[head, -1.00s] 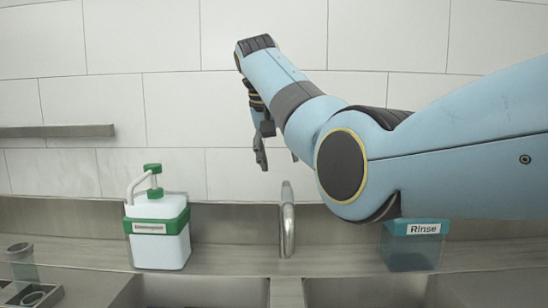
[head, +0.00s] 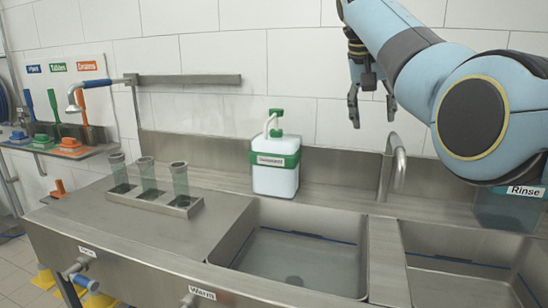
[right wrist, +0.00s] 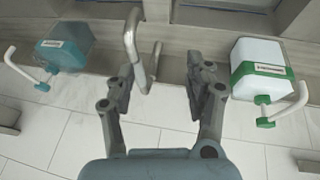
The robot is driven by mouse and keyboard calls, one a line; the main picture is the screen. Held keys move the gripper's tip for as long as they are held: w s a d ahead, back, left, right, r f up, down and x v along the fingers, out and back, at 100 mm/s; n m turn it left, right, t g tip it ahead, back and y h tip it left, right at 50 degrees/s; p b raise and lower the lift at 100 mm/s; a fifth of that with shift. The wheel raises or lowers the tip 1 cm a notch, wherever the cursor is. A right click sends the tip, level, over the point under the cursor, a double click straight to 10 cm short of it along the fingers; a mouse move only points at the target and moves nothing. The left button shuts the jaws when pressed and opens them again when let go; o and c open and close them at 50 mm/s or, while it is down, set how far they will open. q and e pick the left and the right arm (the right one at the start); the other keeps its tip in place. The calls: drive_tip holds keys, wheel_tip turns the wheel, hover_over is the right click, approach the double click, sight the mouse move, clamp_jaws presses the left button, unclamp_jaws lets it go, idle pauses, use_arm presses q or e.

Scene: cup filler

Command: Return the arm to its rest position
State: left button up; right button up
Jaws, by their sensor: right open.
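My right arm comes in from the upper right in the head view, bent at the elbow. My right gripper (head: 372,104) hangs open and empty, fingers down, in front of the tiled wall. It is above and to the right of the white detergent bottle with green pump (head: 276,168) and above the faucet (head: 394,165). In the right wrist view the open fingers (right wrist: 160,85) have nothing between them but the background. My left gripper is not in view.
Two sink basins (head: 258,230) are set in the steel counter. A rack with several clear tubes (head: 185,207) stands at the left. A teal rinse bottle (head: 512,208) is behind my right arm. Coloured brushes (head: 53,108) hang at the far left. The left counter is mostly clear.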

drive_tip(key=s+d+f+n+y, duration=0.1)
drive_tip(key=s+d+f, duration=0.2)
drive_tip(key=s+f, duration=0.8)
drive_tip(key=s+d+f, duration=0.4)
drive_tip(key=s+f, duration=0.4)
drive_tip(key=f, duration=0.6)
drive_tip(key=s+n+y, duration=0.1)
drive_tip(key=s+n, duration=0.2)
drive_tip(key=s, duration=2.4)
wheel_tip(320, 180, down, 36)
drive_tip(key=s+d+g+b, duration=0.1)
drive_tip(key=s+d+b, duration=0.15)
drive_tip(key=b, duration=0.55)
use_arm(q)
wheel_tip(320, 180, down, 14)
drive_tip(key=b, duration=0.6)
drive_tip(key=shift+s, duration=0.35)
use_arm(e)
drive_tip(key=s+f+g, duration=0.1)
drive_tip(key=s+f, duration=1.6)
drive_tip(key=f, duration=0.3)
drive_tip(key=shift+s+d+f+g+y, duration=0.2)
drive_tip(key=shift+s+d+g+y, duration=0.1)
drive_tip(key=shift+d+g, duration=0.1)
